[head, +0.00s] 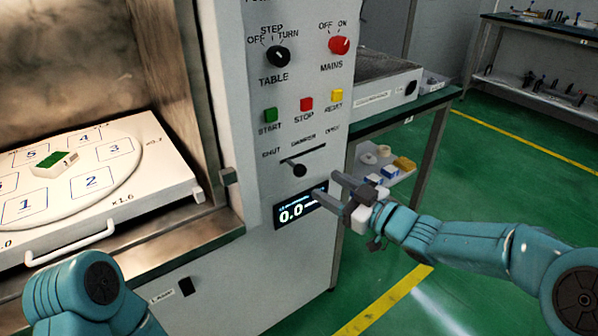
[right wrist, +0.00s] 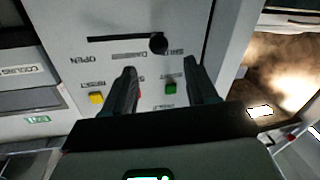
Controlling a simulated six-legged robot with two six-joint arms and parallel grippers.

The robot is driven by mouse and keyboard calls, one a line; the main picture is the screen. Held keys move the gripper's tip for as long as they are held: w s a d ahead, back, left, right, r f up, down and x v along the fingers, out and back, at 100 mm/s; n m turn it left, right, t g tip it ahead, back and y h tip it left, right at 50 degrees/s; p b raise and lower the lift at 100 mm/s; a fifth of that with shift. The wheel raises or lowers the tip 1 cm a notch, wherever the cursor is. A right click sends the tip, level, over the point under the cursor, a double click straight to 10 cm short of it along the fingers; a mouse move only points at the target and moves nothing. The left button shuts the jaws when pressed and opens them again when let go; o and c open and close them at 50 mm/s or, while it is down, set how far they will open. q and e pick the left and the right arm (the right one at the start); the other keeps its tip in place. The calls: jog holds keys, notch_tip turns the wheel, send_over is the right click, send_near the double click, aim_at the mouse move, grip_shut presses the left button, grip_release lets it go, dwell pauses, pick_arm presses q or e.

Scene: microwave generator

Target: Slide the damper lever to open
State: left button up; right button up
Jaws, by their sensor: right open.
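The damper lever is a black round knob (head: 299,170) on a dark horizontal slot in the grey control panel (head: 262,186). In the right wrist view, where the panel appears upside down, the knob (right wrist: 158,45) sits at the SHUT end of the slot. The OPEN label (right wrist: 86,60) is by the other end. My right gripper (head: 325,183) is open and empty, in front of the panel, right of and below the knob in the head view. In the wrist view the knob shows just beyond the gap between its fingers (right wrist: 160,68). My left gripper is out of view.
A lit display (head: 297,209) is below the slot. START (head: 270,115), STOP (head: 306,104) and RESET (head: 337,95) buttons and two rotary knobs are above. The open chamber with a turntable tray (head: 170,190) is left. A side table (head: 440,98) stands right.

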aim_at(305, 173)
jog(key=x, duration=1)
grip_shut()
